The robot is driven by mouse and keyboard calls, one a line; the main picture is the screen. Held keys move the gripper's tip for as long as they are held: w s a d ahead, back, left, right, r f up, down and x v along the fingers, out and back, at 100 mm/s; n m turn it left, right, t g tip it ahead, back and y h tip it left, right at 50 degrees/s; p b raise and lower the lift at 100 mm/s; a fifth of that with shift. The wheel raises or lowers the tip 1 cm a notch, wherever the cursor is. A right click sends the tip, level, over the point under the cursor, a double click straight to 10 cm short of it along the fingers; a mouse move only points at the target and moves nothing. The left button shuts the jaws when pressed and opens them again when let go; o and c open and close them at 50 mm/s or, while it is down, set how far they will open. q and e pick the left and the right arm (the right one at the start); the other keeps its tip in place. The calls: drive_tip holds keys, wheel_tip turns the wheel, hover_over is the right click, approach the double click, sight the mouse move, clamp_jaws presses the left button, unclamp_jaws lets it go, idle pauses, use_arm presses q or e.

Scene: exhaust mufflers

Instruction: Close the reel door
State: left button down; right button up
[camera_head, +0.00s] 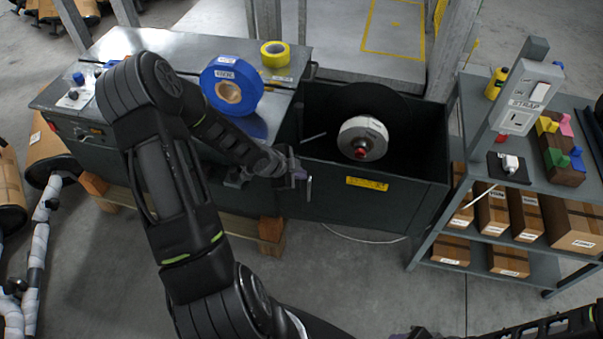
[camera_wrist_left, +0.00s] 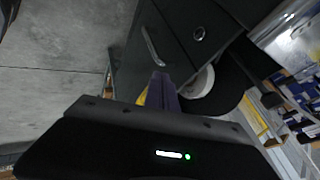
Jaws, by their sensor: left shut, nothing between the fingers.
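The reel door appears to be the dark front panel (camera_head: 350,205) with a yellow label, part of an open-topped dark bin beside the table. A white strap reel (camera_head: 362,139) with a red hub sits in the open bin; it shows partly in the left wrist view (camera_wrist_left: 199,83). A silver handle (camera_head: 308,189) stands at the panel's left end, also in the left wrist view (camera_wrist_left: 153,47) near a round lock (camera_wrist_left: 199,33). My left gripper (camera_head: 297,177) is shut and empty, close to the handle; contact cannot be told. My right gripper (camera_head: 416,334) barely shows at the bottom edge.
A grey table (camera_head: 130,43) holds a blue roll (camera_head: 213,82) and a yellow roll (camera_head: 275,50). A shelf unit (camera_head: 445,205) with several cartons stands close right of the bin. A white cord lies on the floor below the bin. The floor in front is mostly clear.

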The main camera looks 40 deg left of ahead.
use_arm(q)
drive_tip(key=p+v, duration=0.4)
drive_tip(key=v, duration=0.3)
drive_tip(key=shift+s+a+r, duration=0.2)
